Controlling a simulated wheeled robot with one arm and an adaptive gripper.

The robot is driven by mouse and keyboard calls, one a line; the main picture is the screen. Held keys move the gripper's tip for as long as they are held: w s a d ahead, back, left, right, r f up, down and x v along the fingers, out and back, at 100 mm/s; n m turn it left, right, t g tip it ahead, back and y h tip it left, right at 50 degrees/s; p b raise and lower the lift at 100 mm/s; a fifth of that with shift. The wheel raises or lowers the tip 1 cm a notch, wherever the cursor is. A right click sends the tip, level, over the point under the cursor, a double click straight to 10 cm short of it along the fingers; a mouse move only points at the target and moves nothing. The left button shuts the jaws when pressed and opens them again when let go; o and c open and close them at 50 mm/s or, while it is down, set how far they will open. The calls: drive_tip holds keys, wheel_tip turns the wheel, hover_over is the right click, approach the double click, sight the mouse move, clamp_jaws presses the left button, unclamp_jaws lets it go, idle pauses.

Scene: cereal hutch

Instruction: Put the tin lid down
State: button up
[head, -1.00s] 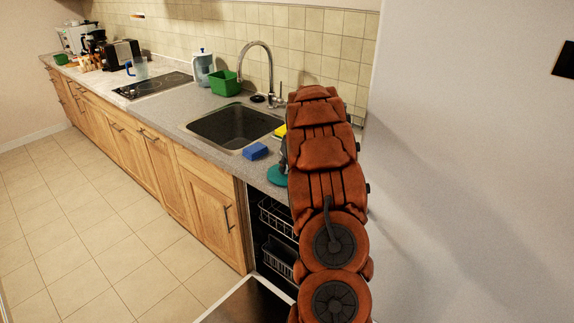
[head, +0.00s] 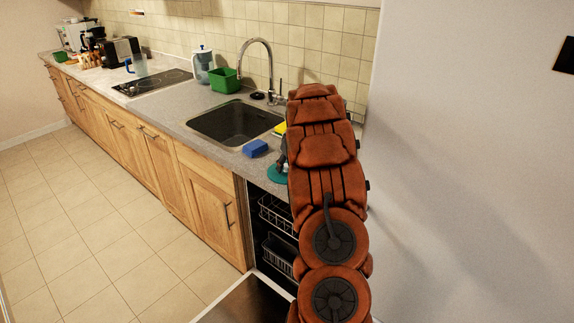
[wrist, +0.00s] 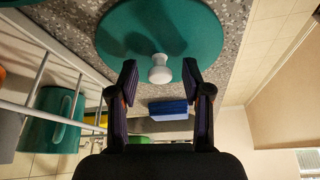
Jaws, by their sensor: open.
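The tin lid is a round teal disc (wrist: 125,35) with a white knob (wrist: 159,70). In the wrist view it rests on the speckled grey counter. In the head view only its left edge (head: 276,176) shows beside my arm, near the counter's front edge. My gripper (wrist: 160,82) is open, with one finger on each side of the knob and gaps between. In the head view my arm hides most of the gripper and lid.
A blue sponge (head: 255,148) lies close to the lid, with the sink (head: 232,122) beyond. The wrist view shows a teal mug (wrist: 48,118) and a white wire rack (wrist: 70,55) at the left. The dishwasher (head: 275,225) below stands open.

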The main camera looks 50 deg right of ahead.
drive_tip(key=b+v, duration=0.3)
drive_tip(key=v, duration=0.9)
drive_tip(key=s+a+r+n+g+y, duration=0.1)
drive_tip(key=s+a, duration=0.2)
drive_tip(key=a, duration=1.2)
drive_tip(key=s+a+g+y, duration=0.1)
drive_tip(key=s+a+g, duration=0.15)
drive_tip(key=a, duration=1.15)
drive_tip(key=s+a+f+g, duration=0.1)
drive_tip(key=s+a+f, duration=0.2)
drive_tip(key=s+a, duration=0.5)
drive_tip(key=s+a+f+n+g+h, duration=0.1)
drive_tip(key=s+a+f, duration=0.2)
drive_tip(key=s+a, duration=0.6)
drive_tip(key=s, duration=0.8)
drive_tip(key=shift+s+a+n+g, duration=0.25)
drive_tip(key=shift+a+n+g, duration=0.05)
drive_tip(key=shift+a+g, duration=0.05)
drive_tip(key=shift+o, duration=0.4)
